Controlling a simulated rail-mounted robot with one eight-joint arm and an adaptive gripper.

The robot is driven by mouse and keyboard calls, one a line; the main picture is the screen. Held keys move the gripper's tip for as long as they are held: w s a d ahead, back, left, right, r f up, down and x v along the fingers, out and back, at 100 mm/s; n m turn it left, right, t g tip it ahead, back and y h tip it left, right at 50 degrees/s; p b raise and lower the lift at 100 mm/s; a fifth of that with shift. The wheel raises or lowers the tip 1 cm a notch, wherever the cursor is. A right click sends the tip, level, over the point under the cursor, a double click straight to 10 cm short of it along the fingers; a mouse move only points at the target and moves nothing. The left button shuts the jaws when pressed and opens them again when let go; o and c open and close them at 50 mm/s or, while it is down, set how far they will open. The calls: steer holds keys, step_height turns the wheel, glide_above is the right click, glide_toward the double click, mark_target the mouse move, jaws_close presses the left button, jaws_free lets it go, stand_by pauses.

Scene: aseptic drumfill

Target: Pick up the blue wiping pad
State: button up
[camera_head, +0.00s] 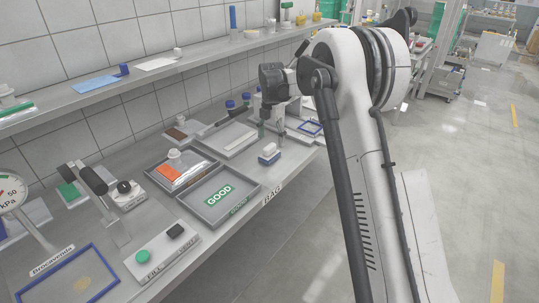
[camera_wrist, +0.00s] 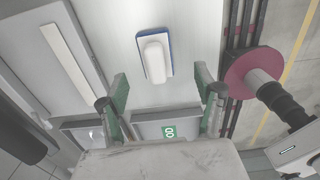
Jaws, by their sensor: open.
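The blue wiping pad (camera_head: 269,158) rests on the bench near its front edge, beside the tray marked GOOD. It has a blue base and a white raised handle on top. In the wrist view the pad (camera_wrist: 153,57) lies ahead of my fingertips, near the middle across the picture, its white handle upright in the frame. My gripper (camera_head: 271,128) is above the bench, behind the pad in the head view. In the wrist view my gripper (camera_wrist: 160,92) is open, its two green-lined fingers apart and nothing between them. The gripper does not touch the pad.
The GOOD tray (camera_head: 214,212) lies left of the pad. A tray with an orange-labelled bag (camera_head: 150,172) is farther left. A shelf (camera_head: 150,77) runs above the bench.

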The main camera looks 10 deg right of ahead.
mark_target(270, 146)
steer(key=shift+w+a+f, duration=0.1)
steer(key=shift+a+f, duration=0.05)
steer(key=shift+f, duration=1.85)
steer(key=shift+w+a+f, duration=0.1)
steer(key=shift+f, duration=1.85)
steer(key=c, duration=1.4)
steer(key=shift+o, duration=0.2)
steer(key=shift+r, duration=0.1)
steer(key=shift+r, duration=0.55)
step_height(270, 146, up, 3)
steer(key=shift+f, duration=0.15)
steer(key=s+a+r, duration=0.6)
steer(key=a+r, duration=0.1)
steer(key=a, duration=0.3)
